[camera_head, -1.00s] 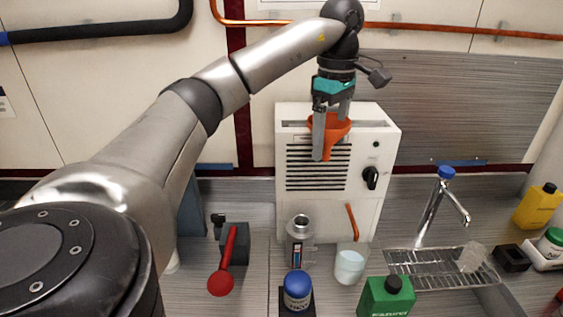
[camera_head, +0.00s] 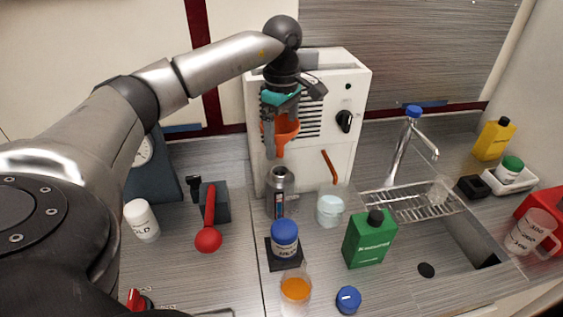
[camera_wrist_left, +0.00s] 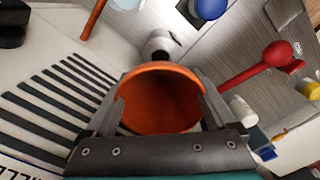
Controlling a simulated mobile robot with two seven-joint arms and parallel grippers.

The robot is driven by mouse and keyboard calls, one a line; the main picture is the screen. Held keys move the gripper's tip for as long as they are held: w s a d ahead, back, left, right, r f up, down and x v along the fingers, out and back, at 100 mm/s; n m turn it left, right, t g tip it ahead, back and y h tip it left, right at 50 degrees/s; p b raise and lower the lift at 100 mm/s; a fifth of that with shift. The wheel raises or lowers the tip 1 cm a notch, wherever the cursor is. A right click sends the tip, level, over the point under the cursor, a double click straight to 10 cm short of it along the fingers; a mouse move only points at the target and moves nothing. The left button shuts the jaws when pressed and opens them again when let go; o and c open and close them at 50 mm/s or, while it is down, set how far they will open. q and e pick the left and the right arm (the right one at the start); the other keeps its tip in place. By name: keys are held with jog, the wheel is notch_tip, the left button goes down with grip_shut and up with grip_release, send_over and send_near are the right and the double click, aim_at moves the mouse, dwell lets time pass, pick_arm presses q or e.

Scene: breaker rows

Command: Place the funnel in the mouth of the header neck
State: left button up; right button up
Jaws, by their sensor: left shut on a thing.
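My left gripper (camera_head: 276,134) is shut on the orange funnel (camera_head: 287,129), which hangs spout-down in front of the white cabinet. In the left wrist view the funnel (camera_wrist_left: 160,98) sits between my two fingers, its wide mouth facing the camera. A grey metal vessel with a round open neck (camera_head: 279,175), which looks like the header neck, stands on the counter below the funnel. The neck also shows beyond the funnel in the left wrist view (camera_wrist_left: 162,44). The funnel's spout is above the neck and apart from it. My right gripper is not in view.
The white cabinet (camera_head: 350,85) stands close behind the funnel. A red-handled ladle-like tool (camera_head: 208,238), a blue-capped jar (camera_head: 285,240), a clear cup (camera_head: 330,208) and a green bottle (camera_head: 368,240) crowd the counter around the vessel.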

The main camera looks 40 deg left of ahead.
aim_at(282, 155)
pick_arm(q)
jog(key=shift+f, duration=3.2)
jog(key=shift+f, duration=0.15)
jog(key=o, duration=1)
jog(key=shift+o, duration=0.2)
jog(key=shift+r, duration=0.2)
notch_tip(282, 155, up, 12)
